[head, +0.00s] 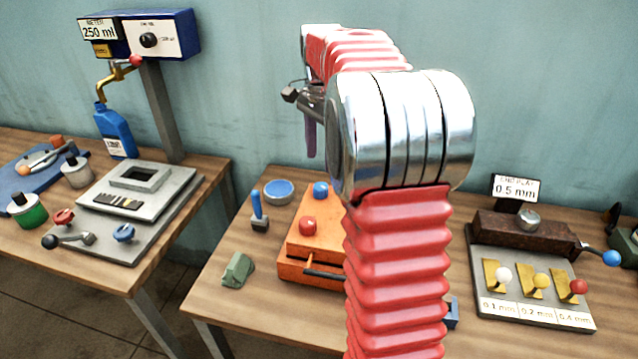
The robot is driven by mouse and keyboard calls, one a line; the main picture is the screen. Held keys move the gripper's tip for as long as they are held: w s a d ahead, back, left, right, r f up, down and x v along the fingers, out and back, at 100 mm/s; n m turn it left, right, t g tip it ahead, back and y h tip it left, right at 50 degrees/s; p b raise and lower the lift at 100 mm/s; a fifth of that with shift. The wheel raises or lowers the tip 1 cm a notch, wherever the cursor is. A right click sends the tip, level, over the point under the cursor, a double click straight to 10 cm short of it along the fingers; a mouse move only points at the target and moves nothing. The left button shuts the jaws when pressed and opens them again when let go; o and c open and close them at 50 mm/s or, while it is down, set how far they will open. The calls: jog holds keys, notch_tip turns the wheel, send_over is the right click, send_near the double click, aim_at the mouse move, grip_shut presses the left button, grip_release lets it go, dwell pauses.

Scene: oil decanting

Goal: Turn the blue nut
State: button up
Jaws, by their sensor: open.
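A blue nut-like knob (124,233) with a winged shape sits near the front right corner of the grey plate (150,215) on the left table. A similar red one (63,217) is at that plate's left side. My gripper (300,112) is in the upper middle, in front of the wall and well right of and above the blue knob, touching nothing that I can see. It is open, and part of it is hidden behind my arm. A narrow purple piece hangs below it; I cannot tell what it is.
A blue jug (115,132) stands under the meter's (150,35) spout. A lever (70,240) is left of the blue knob. The right table holds an orange block (300,262), a blue dish (279,191) and a gauge plate (530,312). A gap separates the tables.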

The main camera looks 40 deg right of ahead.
aim_at(320, 185)
notch_tip(320, 185, down, 9)
dwell(0.4)
jog(key=shift+c, duration=0.2)
